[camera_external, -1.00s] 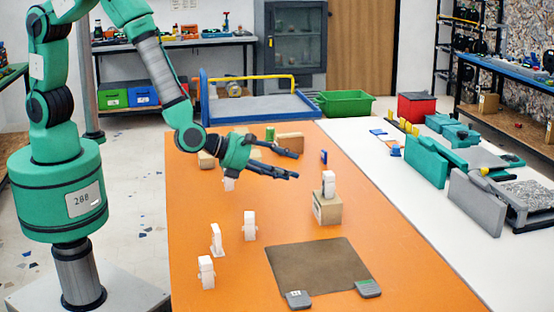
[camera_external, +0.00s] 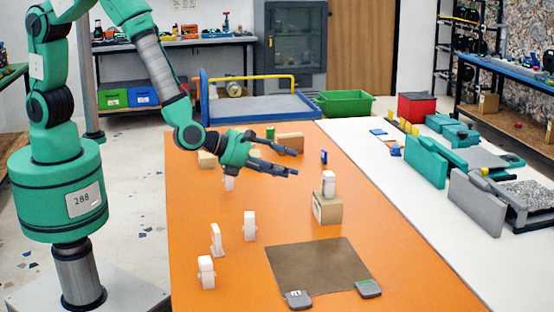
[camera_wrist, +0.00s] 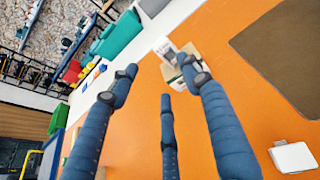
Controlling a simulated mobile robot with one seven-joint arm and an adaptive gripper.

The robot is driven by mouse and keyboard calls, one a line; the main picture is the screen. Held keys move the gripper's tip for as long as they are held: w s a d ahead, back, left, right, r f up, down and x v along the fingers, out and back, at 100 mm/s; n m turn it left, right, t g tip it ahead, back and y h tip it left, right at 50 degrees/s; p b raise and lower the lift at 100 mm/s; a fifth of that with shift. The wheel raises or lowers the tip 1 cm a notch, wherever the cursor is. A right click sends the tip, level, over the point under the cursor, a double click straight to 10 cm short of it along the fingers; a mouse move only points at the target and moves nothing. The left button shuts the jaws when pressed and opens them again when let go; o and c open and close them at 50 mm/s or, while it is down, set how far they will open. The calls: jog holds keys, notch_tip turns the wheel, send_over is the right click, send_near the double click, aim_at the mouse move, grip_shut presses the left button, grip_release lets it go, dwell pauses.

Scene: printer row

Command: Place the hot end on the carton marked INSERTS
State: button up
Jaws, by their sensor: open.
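A small cardboard carton (camera_external: 327,210) stands on the orange table, right of its middle. A white upright piece with a grey part (camera_external: 329,184), which may be the hot end, stands on top of it. I cannot read any marking on the carton. My gripper (camera_external: 297,162) is open and empty, above the table, behind and left of the carton and apart from it. In the wrist view, my spread fingers (camera_wrist: 160,74) partly cover the carton (camera_wrist: 188,72) and the white piece (camera_wrist: 165,48).
Several white upright pieces (camera_external: 250,226) stand at the table's left. A brown mat (camera_external: 318,266) with two small grey devices lies at the front. More cartons (camera_external: 290,141) and a green cylinder (camera_external: 270,133) are at the back. Orange table between gripper and mat is mostly clear.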

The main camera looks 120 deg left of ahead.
jog(key=s+a+r+n+g+y, duration=0.1)
jog(key=s+r+n, duration=0.25)
jog(key=r, duration=0.25)
jog(key=s+r+n+g+y, duration=0.1)
jog(key=s+r+n, duration=0.25)
jog(key=r, duration=0.35)
jog(key=s+d+r+n+g+h, duration=0.1)
jog(key=s+d+r+n+g, duration=0.15)
jog(key=s+r+n, duration=0.5)
jog(key=s+d+r+n+g+h, duration=0.1)
jog(key=s+d+r+n+h, duration=0.2)
jog(key=s, duration=0.8)
jog(key=s+d+r+n+t+h, duration=0.1)
jog(key=s+d+r+n+h, duration=0.1)
jog(key=s+d, duration=0.7)
jog(key=s+d+r+n+h, duration=0.2)
jog(key=s+d+n+h, duration=0.3)
jog(key=d, duration=0.8)
jog(key=s+n, duration=0.2)
jog(key=s, duration=0.2)
jog(key=shift+s+d+r+t, duration=0.2)
jog(key=shift+s+r+t, duration=0.15)
jog(key=shift+s, duration=0.05)
